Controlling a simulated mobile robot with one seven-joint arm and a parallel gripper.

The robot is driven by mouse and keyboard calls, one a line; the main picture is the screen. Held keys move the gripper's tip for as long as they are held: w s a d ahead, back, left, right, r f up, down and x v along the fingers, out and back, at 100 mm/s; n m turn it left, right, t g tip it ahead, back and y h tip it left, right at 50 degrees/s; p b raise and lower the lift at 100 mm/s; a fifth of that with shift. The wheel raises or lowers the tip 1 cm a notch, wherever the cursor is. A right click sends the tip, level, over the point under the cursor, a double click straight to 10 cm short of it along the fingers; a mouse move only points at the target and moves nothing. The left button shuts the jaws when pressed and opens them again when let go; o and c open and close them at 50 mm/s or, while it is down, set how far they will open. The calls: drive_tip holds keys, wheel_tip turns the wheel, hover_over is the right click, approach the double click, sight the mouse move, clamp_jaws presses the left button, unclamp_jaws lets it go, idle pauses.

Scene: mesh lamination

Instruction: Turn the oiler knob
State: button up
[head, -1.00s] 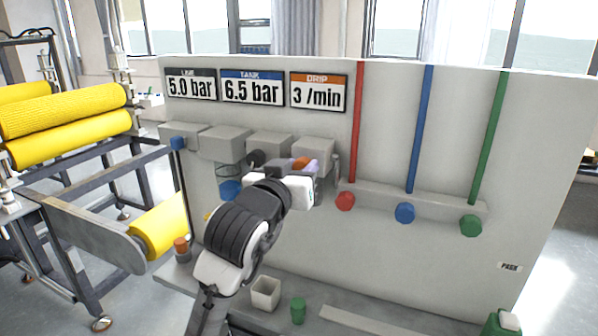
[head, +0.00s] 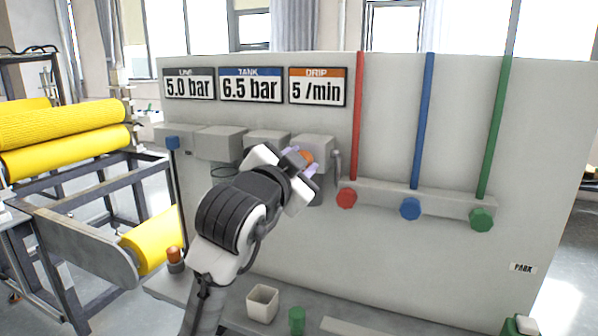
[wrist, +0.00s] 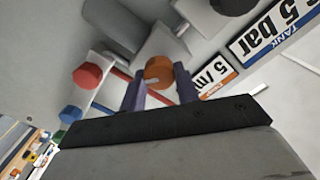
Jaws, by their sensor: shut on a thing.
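The orange oiler knob (head: 306,157) sits on the front of a grey block (head: 317,143) under the DRIP sign. It also shows in the wrist view (wrist: 159,72) as a round orange knob with a small pale mark. My gripper (head: 301,162) is shut on the knob, with one purple finger on each side. In the wrist view the fingers (wrist: 160,92) flank the knob closely. The orange-topped DRIP sign (head: 318,87) reads 5 /min. Part of the knob is hidden behind my gripper in the head view.
Signs for LINE (head: 189,85) and TANK (head: 251,86) read 5.0 bar and 6.5 bar. Red (head: 347,198), blue (head: 410,208) and green (head: 481,219) knobs stand to the right. An open box (head: 262,303) is on the shelf below.

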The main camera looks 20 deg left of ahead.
drive_tip(key=shift+m, duration=0.6)
drive_tip(key=o, duration=1)
drive_tip(key=shift+s+b, duration=0.1)
drive_tip(key=shift+b, duration=0.2)
drive_tip(key=s+b, duration=0.1)
drive_tip(key=s, duration=0.6)
drive_tip(key=s+b, duration=0.2)
drive_tip(key=s, duration=0.4)
drive_tip(key=shift+s+a, duration=0.2)
drive_tip(key=shift+s, duration=0.15)
